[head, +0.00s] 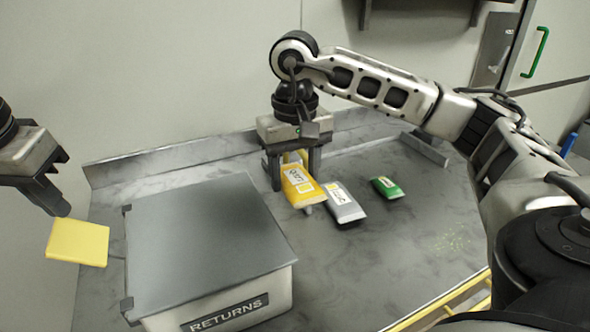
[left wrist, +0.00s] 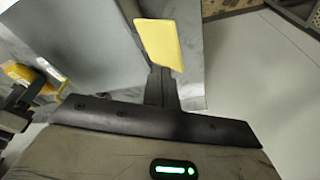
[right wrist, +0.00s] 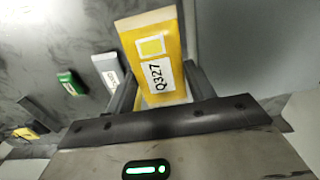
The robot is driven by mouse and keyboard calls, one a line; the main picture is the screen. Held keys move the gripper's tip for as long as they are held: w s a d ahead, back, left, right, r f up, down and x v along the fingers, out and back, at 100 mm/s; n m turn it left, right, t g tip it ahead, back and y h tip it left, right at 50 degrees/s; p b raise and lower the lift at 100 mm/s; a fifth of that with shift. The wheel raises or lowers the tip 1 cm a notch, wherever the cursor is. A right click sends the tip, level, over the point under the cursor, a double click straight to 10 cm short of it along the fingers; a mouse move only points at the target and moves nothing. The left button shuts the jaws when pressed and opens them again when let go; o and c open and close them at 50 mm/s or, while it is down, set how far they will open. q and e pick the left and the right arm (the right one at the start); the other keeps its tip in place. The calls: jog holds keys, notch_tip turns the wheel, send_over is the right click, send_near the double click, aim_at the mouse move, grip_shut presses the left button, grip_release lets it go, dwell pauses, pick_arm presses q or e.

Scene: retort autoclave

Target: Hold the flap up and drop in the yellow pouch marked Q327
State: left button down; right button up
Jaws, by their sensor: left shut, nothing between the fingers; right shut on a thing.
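The yellow pouch (head: 301,190) marked Q327 is held between the fingers of my right gripper (head: 293,172), over the grey worktop. Its label reads clearly in the right wrist view (right wrist: 160,75). The box marked RETURNS (head: 225,312) has a grey flap (head: 205,225) lying shut across its top. A flat yellow tab (head: 78,243) stands out at the box's left side and also shows in the left wrist view (left wrist: 160,44). My left gripper (head: 62,207) is shut and empty, its tip close to the tab; I cannot tell whether they touch.
A grey pouch (head: 344,202) and a green pouch (head: 386,187) lie on the worktop (head: 400,240) right of the held pouch. A low ledge (head: 170,158) runs along the back.

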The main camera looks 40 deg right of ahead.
aim_at(71, 241)
pick_arm(q)
jog(key=shift+f, duration=1.5)
jog(key=shift+f, duration=0.1)
dwell(0.8)
jog(key=shift+s+a+x, duration=0.15)
jog(key=shift+x, duration=0.85)
jog(key=shift+s+a+x, duration=0.15)
jog(key=shift+s+x, duration=0.05)
jog(key=shift+x, duration=0.8)
jog(key=shift+s+a+x, duration=0.1)
jog(key=shift+s+x, duration=0.05)
jog(key=shift+x, duration=0.85)
jog(key=shift+f, duration=1.65)
pick_arm(e)
jog(key=shift+w+a, duration=0.65)
jog(key=shift+a, duration=1.5)
jog(key=shift+w+a, duration=0.7)
jog(key=shift+a, duration=1.5)
jog(key=shift+w+a, duration=0.65)
jog(key=shift+a, duration=1.5)
